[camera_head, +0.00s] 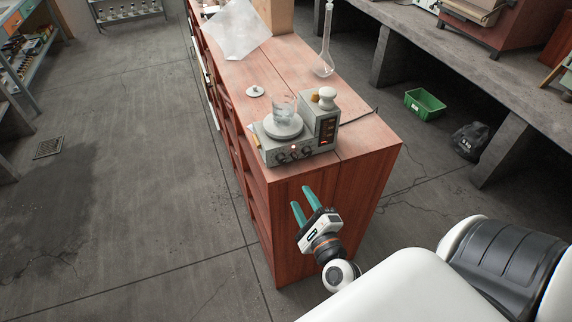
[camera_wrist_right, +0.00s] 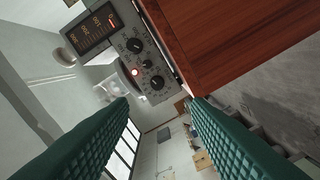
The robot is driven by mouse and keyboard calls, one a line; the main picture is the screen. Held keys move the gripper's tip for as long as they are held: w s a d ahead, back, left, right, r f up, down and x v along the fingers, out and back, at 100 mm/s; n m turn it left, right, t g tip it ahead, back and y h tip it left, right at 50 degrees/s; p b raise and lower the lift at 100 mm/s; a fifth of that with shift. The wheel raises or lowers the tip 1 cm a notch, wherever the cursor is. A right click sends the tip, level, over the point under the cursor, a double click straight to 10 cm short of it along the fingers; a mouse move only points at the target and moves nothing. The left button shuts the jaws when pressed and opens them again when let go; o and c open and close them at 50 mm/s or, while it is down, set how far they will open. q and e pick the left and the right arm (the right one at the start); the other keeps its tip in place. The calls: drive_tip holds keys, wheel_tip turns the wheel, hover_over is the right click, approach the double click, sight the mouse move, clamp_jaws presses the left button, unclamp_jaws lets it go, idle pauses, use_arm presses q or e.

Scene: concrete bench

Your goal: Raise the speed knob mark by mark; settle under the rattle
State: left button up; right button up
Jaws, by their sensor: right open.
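A grey stirrer (camera_head: 316,142) sits near the front end of the red wooden bench. A glass beaker (camera_head: 283,106) stands on its round white plate (camera_head: 283,127). Two large dark knobs show on its panel in the right wrist view, one nearer the scale (camera_wrist_right: 134,45) and one farther off (camera_wrist_right: 157,82), with a smaller knob (camera_wrist_right: 147,64) between. I cannot read which is the speed knob. A lit scale (camera_wrist_right: 94,32) has orange marks. My right gripper (camera_head: 304,198) is open and empty, in front of and below the panel, its teal fingers apart from the knobs. My left gripper is not in view.
The wooden bench (camera_head: 362,150) also bears a small white disc (camera_head: 256,91), a tall glass flask (camera_head: 324,66) and a transparent sheet (camera_head: 237,32). A green crate (camera_head: 425,104) and a dark bag (camera_head: 469,141) are on the floor at right. The floor left is clear.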

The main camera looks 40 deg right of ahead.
sight(283, 162)
drive_tip(key=p+x, duration=0.2)
drive_tip(key=x, duration=1)
drive_tip(key=shift+d+r, duration=0.1)
drive_tip(key=shift+r, duration=0.05)
drive_tip(key=shift+c, duration=0.3)
clamp_jaws()
